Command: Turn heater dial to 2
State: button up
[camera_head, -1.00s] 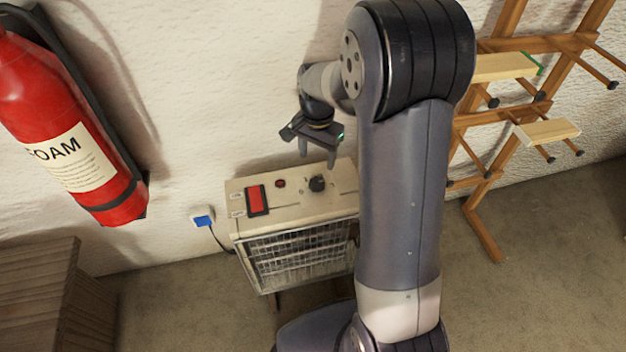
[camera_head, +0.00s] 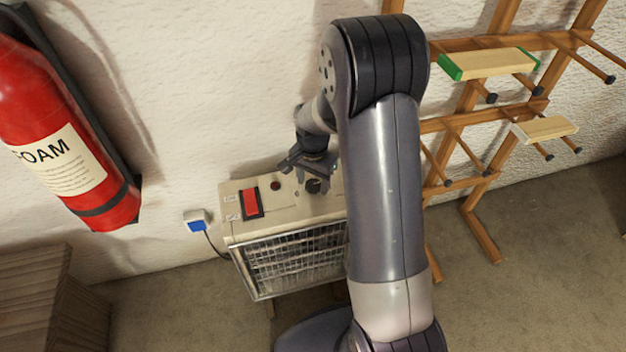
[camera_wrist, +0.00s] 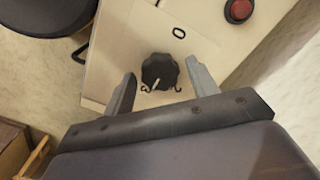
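The heater (camera_head: 232,236) is a beige box with a wire grille, standing against the wall. Its dial (camera_wrist: 160,70) is a black scalloped knob on the top panel. In the wrist view a "0" is printed above the dial and two small marks lie below it, too small to read surely. The dial's pale pointer line is at its lower edge, aimed down and slightly left, close to the lower-left mark. My gripper (camera_wrist: 160,67) is open, with one finger on each side of the dial and visible gaps between. In the head view my gripper (camera_head: 313,182) partly hides the dial.
A red rocker switch (camera_head: 251,203) and a red lamp (camera_head: 275,185) sit left of the dial. A blue-and-white plug (camera_head: 196,222) is on the wall. A fire extinguisher (camera_head: 60,135) hangs at left; a wooden rack (camera_head: 480,190) with laths stands at right.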

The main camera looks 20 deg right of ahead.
jog(key=c, duration=0.9)
jog(key=shift+o, duration=0.2)
jog(key=shift+n, duration=0.3)
jog(key=n+p, duration=0.1)
jog(key=n, duration=0.4)
jog(key=shift+n, duration=0.3)
jog(key=n, duration=0.5)
jog(key=shift+p, duration=0.4)
jog(key=shift+n, duration=0.4)
jog(key=o, duration=1)
